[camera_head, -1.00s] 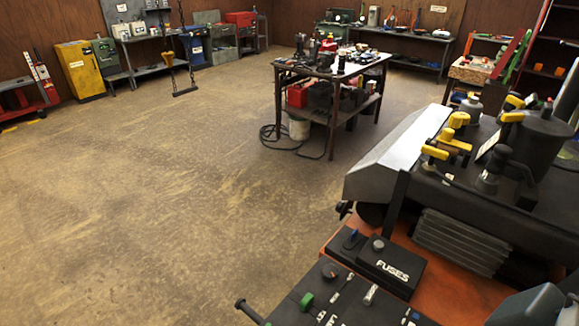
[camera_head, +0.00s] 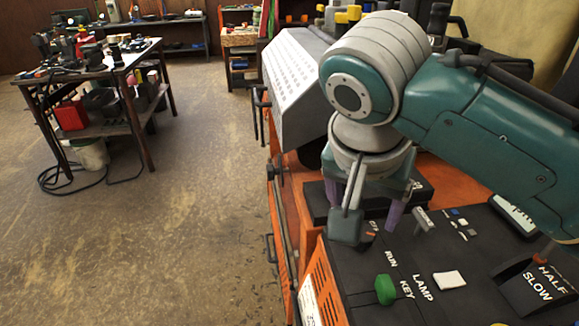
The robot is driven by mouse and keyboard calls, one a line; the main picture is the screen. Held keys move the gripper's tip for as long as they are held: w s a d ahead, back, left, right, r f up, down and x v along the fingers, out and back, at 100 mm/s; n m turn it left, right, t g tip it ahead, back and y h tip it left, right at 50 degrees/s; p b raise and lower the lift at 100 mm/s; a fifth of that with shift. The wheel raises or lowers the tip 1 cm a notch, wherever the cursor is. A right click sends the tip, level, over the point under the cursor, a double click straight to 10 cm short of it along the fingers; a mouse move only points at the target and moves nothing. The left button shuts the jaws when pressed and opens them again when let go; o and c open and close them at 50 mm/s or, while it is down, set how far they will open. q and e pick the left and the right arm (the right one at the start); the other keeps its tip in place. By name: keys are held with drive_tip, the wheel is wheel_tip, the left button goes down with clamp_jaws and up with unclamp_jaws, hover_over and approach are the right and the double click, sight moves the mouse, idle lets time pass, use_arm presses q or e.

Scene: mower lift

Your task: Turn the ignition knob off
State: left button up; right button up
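The black control panel (camera_head: 345,270) fills the lower right. It carries white labels, among them RUN, LAMP and KEY. A green knob (camera_head: 387,289) stands beside the KEY label. A small dark knob-like part (camera_head: 372,230) with an orange mark shows beside the RUN label, partly hidden by my gripper; I cannot tell which is the ignition knob. My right arm comes in from the right. Its gripper (camera_head: 364,208) points down over the far part of the panel, and its purple-tipped fingers look apart with nothing seen between them. Contact with the panel cannot be told. My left gripper is not in view.
A silver lever (camera_head: 425,219) and a white switch (camera_head: 449,279) stand on the panel. A HALF/SLOW lever box (camera_head: 535,290) is at right. The grey metal hood (camera_head: 297,85) is behind. A cluttered workbench (camera_head: 85,68) stands at left, with clear floor between.

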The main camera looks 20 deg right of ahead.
sight(364, 229)
drive_tip(key=x, duration=0.7)
drive_tip(key=shift+d+f+b, duration=0.2)
drive_tip(key=shift+f+b, duration=0.05)
drive_tip(key=shift+b, duration=0.05)
drive_tip(key=shift+c, duration=0.2)
clamp_jaws()
